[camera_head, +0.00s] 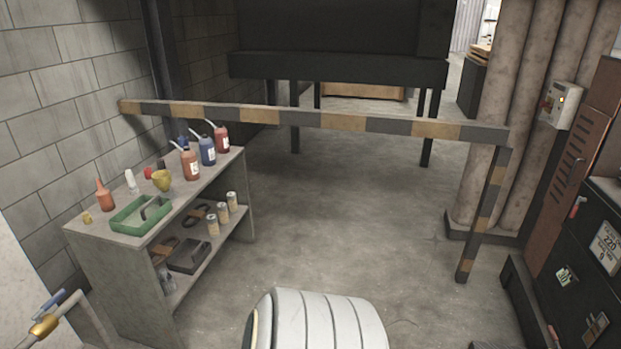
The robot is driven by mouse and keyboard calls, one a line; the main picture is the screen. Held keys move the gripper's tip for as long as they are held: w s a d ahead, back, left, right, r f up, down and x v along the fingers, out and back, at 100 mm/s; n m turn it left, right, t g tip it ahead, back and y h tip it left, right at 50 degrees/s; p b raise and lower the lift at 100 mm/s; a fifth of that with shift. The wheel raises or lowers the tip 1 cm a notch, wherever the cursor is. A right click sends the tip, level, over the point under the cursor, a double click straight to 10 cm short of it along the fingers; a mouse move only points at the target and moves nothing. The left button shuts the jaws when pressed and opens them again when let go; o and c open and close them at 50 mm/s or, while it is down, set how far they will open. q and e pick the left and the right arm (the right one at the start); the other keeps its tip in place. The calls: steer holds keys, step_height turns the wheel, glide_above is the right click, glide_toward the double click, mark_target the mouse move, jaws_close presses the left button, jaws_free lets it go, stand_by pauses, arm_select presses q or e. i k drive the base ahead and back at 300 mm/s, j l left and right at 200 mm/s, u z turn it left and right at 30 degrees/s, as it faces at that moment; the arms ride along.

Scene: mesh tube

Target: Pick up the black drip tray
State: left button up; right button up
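A dark tray-like object (188,256), which looks like the black drip tray, lies on the lower shelf of the grey shelf unit (105,262) at the left. It is small in the view and sits below the top board, near the shelf's open front side. I cannot make out whether anything lies in it. Neither of my grippers shows in the head view, so I see nothing held.
A green tray (127,229), a yellow cup (161,180) and several bottles stand on the top board. Cans (222,213) and coiled dark items share the lower shelf. A striped barrier (330,121) crosses behind. Open concrete floor (345,230) lies right of the shelf.

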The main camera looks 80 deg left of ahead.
mark_target(189, 252)
steer(key=u, duration=3.65)
